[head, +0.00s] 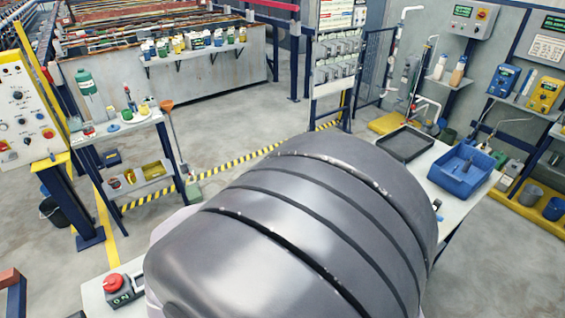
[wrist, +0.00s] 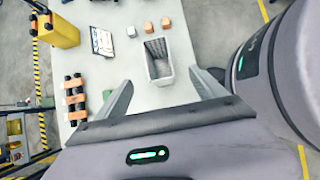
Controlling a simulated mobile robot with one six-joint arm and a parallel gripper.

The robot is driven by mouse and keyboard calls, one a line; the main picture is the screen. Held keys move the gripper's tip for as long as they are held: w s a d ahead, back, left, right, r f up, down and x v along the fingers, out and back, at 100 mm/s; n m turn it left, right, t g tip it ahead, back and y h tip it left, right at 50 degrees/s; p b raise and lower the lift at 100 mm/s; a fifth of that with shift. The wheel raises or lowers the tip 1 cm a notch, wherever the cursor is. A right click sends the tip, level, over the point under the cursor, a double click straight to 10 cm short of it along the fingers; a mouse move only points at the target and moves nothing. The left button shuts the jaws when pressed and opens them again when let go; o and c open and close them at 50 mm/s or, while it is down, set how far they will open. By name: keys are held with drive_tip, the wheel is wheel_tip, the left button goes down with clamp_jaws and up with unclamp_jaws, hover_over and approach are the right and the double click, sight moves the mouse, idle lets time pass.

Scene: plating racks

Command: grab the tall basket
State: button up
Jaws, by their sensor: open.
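A tall grey basket (wrist: 158,72), open at the top with a dark inside, stands on a pale table (wrist: 150,98) in the wrist view. My gripper (wrist: 160,80) is open and empty. Its two fingers are spread to the left and right of the basket's near part in the picture; I cannot tell how far above or short of it they are. In the head view my own dark arm link covers the middle of the table, and neither the basket nor my fingers show there.
In the wrist view, copper-coloured pieces with black ends (wrist: 76,98), a yellow container (wrist: 60,32), a framed card (wrist: 102,41) and small blocks (wrist: 132,31) share the table. In the head view, a blue bin (head: 461,183) and black tray (head: 405,143) stand at right.

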drive_tip(key=b+x, duration=0.6)
drive_tip(key=x, duration=1.1)
drive_tip(key=shift+w, duration=0.3)
drive_tip(key=shift+f, duration=0.1)
clamp_jaws()
